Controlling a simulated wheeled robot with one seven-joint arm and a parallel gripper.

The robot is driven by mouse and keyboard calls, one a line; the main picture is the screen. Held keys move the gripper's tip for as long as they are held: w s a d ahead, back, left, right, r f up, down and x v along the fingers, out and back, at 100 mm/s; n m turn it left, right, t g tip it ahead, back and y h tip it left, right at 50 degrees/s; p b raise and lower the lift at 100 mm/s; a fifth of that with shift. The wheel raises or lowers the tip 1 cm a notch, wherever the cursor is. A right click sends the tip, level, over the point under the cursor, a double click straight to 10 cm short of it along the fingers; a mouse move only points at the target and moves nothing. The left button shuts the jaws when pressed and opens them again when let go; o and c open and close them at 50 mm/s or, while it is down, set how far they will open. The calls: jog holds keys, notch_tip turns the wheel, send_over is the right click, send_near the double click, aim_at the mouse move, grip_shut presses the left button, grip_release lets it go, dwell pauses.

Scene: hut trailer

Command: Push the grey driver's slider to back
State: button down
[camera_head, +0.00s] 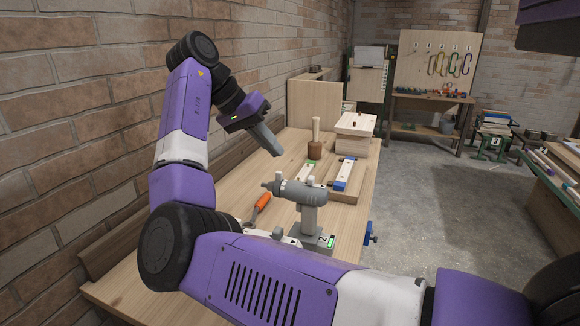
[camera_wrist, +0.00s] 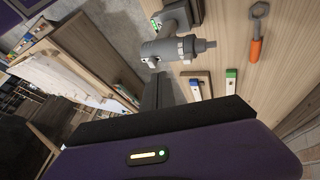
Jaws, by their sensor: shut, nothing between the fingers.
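The grey driver (camera_head: 298,191) stands upright on a dark base with a green-marked label on the workbench, its nose toward the left. It also shows in the wrist view (camera_wrist: 168,49), at the top middle. Small pale tabs stick up from its top; one (camera_head: 279,176) is near the nose and another is further back. I cannot tell for sure which is the slider or its exact position. My gripper (camera_head: 277,151) is shut and empty, in the air above and beyond the driver, apart from it. Its fingers show dark in the wrist view (camera_wrist: 158,90).
An orange-handled wrench (camera_head: 260,206) lies left of the driver. Behind stand a mallet (camera_head: 315,140), boards with green and blue (camera_head: 343,178) pieces, and a wooden box (camera_head: 355,135). A brick wall runs along the left.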

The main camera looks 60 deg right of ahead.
aim_at(310, 178)
jog(key=p+x, duration=0.1)
jog(key=x, duration=0.9)
jog(key=shift+s+r, duration=0.1)
jog(key=shift+s+r+p, duration=0.1)
jog(key=shift+s+p, duration=0.65)
jog(key=shift+p, duration=0.05)
jog(key=shift+s, duration=0.35)
